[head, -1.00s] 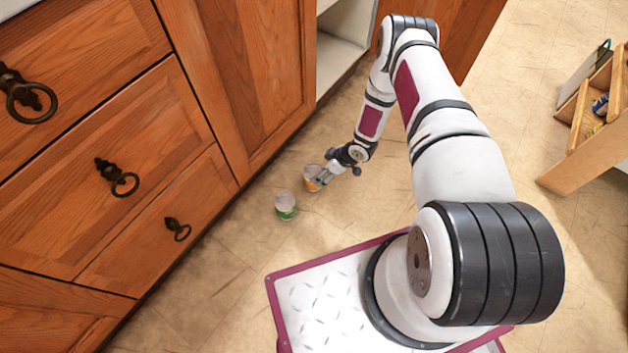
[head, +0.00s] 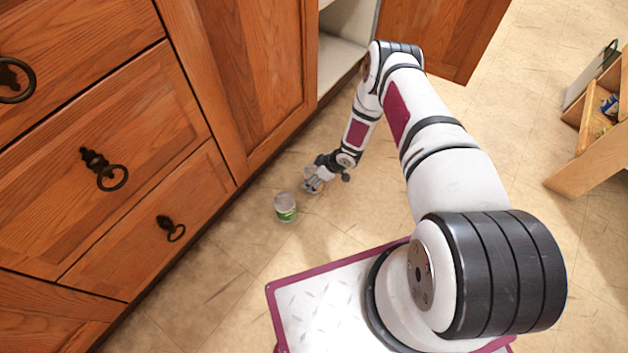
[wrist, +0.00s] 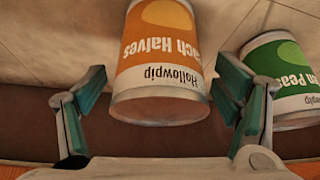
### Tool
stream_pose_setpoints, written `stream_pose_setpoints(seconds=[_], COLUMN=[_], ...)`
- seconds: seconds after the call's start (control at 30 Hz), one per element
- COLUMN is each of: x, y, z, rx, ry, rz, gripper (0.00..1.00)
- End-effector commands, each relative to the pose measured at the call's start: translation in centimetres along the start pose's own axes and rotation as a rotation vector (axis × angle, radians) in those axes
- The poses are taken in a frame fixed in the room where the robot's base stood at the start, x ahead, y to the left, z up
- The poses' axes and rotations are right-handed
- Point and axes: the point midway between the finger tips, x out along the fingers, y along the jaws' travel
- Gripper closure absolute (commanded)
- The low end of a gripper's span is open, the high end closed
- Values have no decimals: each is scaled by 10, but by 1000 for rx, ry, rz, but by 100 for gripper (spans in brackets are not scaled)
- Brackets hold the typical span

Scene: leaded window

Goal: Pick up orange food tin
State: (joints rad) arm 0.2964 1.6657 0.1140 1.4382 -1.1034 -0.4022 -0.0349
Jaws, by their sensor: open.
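The orange food tin (wrist: 158,60), labelled "Peach Halves", shows upside down in the wrist view, between the two open fingers of my gripper (wrist: 160,110). There is a gap on the left between finger and tin; the right finger is close to its side, and I cannot tell whether it touches. In the head view my gripper (head: 316,183) is low over the floor and hides most or all of the orange tin. A green tin (head: 285,207) stands on the floor beside it; it also shows in the wrist view (wrist: 290,75), just beyond the right finger.
Wooden cabinets with drawers (head: 130,150) run along the left. A cabinet door (head: 440,35) stands open at the top. A wooden shelf unit (head: 590,140) with items stands at the right. The tiled floor (head: 240,270) in front of the drawers is clear.

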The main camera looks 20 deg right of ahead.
Motion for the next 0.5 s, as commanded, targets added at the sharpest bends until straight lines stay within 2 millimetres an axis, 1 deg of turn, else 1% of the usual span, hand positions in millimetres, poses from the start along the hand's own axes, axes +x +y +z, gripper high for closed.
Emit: stream_pose_setpoints(seconds=[0.07,0.1,0.27,0.3,0.37,0.4,0.5], x=[-1,-1,-1,-1,-1,-1,-1], y=[0,0,0,0,0,1,0], z=[0,0,0,0,0,-1,-1], rx=[0,0,0,0,0,0,0], ry=[0,0,0,0,0,2,2], rz=[0,0,0,0,0,1,1], gripper=[17,26,62,71,85,87,87])
